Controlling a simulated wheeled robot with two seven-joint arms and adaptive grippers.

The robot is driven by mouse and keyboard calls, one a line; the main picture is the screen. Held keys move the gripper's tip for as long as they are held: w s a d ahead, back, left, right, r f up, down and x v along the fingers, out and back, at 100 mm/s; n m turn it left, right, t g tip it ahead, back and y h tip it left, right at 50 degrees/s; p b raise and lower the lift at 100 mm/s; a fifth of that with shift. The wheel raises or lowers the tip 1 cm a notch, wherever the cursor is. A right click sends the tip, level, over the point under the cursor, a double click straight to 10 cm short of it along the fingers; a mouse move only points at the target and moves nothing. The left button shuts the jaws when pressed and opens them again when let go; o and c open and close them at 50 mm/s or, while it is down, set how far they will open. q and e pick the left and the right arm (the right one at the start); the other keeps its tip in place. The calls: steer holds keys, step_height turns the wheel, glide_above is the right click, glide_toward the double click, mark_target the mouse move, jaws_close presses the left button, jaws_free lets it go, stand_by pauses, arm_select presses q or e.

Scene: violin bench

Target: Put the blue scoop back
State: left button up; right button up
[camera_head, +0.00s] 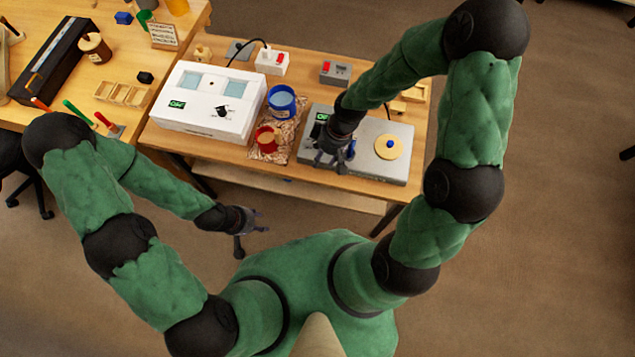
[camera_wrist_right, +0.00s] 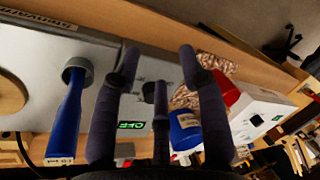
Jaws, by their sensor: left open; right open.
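The blue scoop (camera_wrist_right: 68,122), a long blue handle on a round grey cup, is at the grey flat device with its handle end toward the camera. In the head view only a bit of blue (camera_head: 351,152) shows beside my right gripper (camera_head: 333,158). In the right wrist view my right gripper (camera_wrist_right: 158,68) is open and empty above the grey device (camera_head: 365,168), and the scoop is left of its fingers, apart from them. My left gripper (camera_head: 250,226) is open and empty in front of the table.
A blue pot (camera_head: 282,106) and a red pot (camera_head: 266,144) stand on a speckled mat (camera_head: 290,137) left of the device. A white box (camera_head: 205,108) stands further left. A round wooden disc (camera_head: 391,153) with a blue knob is on the device's right part.

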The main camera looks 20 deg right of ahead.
steer(key=s+a+f+m, duration=0.5)
steer(key=s+f+m, duration=0.2)
steer(key=f, duration=0.6)
steer(key=shift+s+a+t+y, duration=0.15)
steer(key=shift+s+t+y, duration=0.2)
steer(key=shift+s, duration=0.9)
